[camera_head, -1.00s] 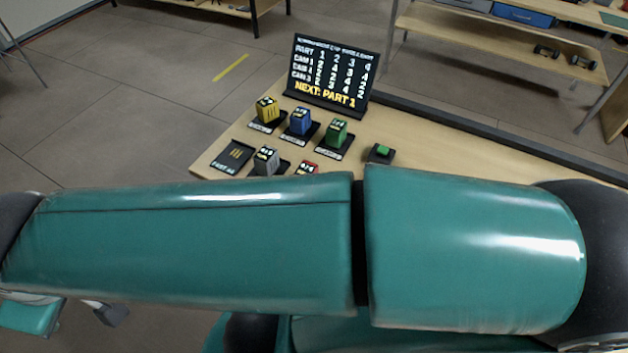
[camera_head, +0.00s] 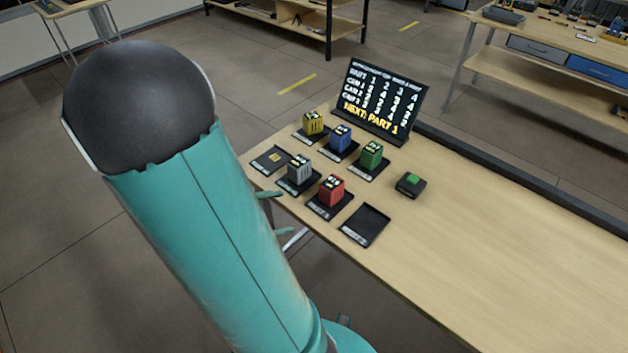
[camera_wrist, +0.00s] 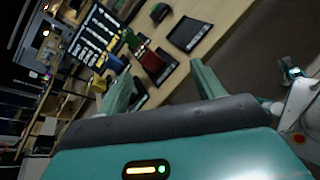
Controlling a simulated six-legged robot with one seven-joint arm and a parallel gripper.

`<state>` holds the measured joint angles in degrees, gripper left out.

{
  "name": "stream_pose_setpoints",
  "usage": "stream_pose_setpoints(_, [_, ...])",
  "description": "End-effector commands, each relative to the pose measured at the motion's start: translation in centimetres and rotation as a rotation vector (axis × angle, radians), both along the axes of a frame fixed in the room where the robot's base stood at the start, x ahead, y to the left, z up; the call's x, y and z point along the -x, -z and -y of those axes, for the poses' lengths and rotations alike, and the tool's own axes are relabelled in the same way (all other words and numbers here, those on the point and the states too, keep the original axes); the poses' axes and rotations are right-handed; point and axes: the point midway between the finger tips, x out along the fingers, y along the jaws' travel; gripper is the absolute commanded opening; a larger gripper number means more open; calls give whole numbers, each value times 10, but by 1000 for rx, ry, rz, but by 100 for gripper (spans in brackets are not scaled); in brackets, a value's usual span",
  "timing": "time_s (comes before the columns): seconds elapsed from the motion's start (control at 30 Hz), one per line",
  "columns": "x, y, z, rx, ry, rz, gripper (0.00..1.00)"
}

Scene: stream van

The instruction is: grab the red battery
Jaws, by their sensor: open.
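The red battery (camera_head: 331,191) stands upright on a small black tray near the table's front edge. It also shows in the wrist view (camera_wrist: 152,62), ahead of and between the two teal fingers. My gripper (camera_wrist: 161,70) is open with nothing between its fingers. In the head view its fingertips (camera_head: 276,213) show at the table's front edge, left of the red battery and apart from it. The rest of my gripper is hidden behind my arm.
White (camera_head: 300,169), blue (camera_head: 340,138), green (camera_head: 371,155) and yellow (camera_head: 313,124) batteries stand on trays close by. An empty tray (camera_head: 365,225) lies right of the red one. A green-button box (camera_head: 411,184) and a sign (camera_head: 382,102) stand behind. The table's right side is clear.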

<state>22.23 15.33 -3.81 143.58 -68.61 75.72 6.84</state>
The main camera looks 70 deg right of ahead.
Motion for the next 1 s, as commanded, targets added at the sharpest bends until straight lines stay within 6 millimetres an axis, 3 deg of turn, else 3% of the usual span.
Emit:
stream_pose_setpoints(0.23, [20,42,53,47,-170,-368,67])
stream_pose_setpoints(0.5, [31,87,78,35,-352,-577,67])
stream_pose_setpoints(0.67, [36,94,86,32,-380,-598,67])
stream_pose_setpoints(1.0, [62,93,141,33,-377,-597,67])
